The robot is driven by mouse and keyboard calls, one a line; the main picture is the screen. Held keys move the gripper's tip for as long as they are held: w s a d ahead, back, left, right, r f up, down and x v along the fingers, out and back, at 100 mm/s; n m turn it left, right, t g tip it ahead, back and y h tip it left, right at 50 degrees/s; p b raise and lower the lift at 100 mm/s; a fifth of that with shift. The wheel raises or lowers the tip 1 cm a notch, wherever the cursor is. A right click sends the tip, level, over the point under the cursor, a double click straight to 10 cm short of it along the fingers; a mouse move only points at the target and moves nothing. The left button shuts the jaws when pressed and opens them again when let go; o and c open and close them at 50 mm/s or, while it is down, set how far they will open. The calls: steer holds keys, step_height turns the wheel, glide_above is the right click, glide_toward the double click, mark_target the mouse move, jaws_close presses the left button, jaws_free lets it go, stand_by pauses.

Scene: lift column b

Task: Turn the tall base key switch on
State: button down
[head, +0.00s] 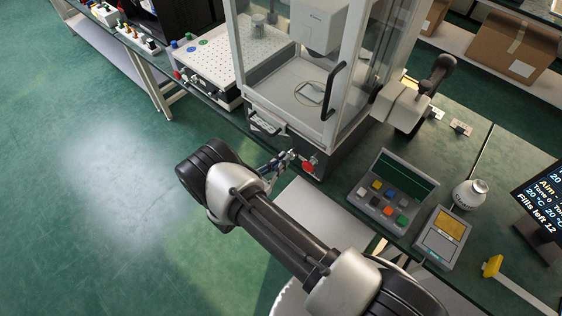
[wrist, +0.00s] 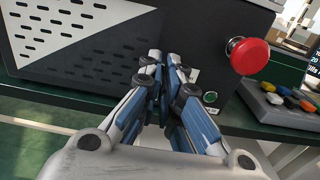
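The tall base (wrist: 222,30) is the dark lower body of the glass-sided cabinet. It carries a red mushroom button (wrist: 249,56), which also shows in the head view (head: 309,166). A small round green-marked part (wrist: 210,97) and a pale label sit on its front, just right of my fingers. I cannot make out the key switch; my fingertips may cover it. My gripper (wrist: 165,60) points at the base front, left of the red button, with its fingertips close together. Whether anything thin is between them is hidden. In the head view my gripper (head: 288,157) is at the base's front corner.
A keypad box (head: 378,196) and a handheld meter (head: 441,238) lie on the bench to the right, near a round white container (head: 469,193). A slotted panel (wrist: 75,45) fills the wrist view's upper left. Open green floor lies left.

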steer(key=shift+m, duration=0.3)
steer(key=m+b, duration=0.1)
steer(key=m, duration=0.1)
steer(key=m+b, duration=0.1)
steer(key=m, duration=0.2)
steer(key=shift+s+d+f+m+b, duration=0.2)
steer(key=shift+s+d+m+b, duration=0.1)
steer(key=shift+b, duration=0.1)
steer(key=m+b, duration=0.1)
steer(key=m, duration=0.1)
steer(key=m+b, duration=0.1)
steer(key=m, duration=0.2)
steer(key=shift+s+d+f+m, duration=0.1)
steer(key=shift+d+f+m, duration=0.05)
steer(key=shift+m, duration=0.15)
stand_by(0.4)
steer(key=c, duration=1.8)
jaws_free()
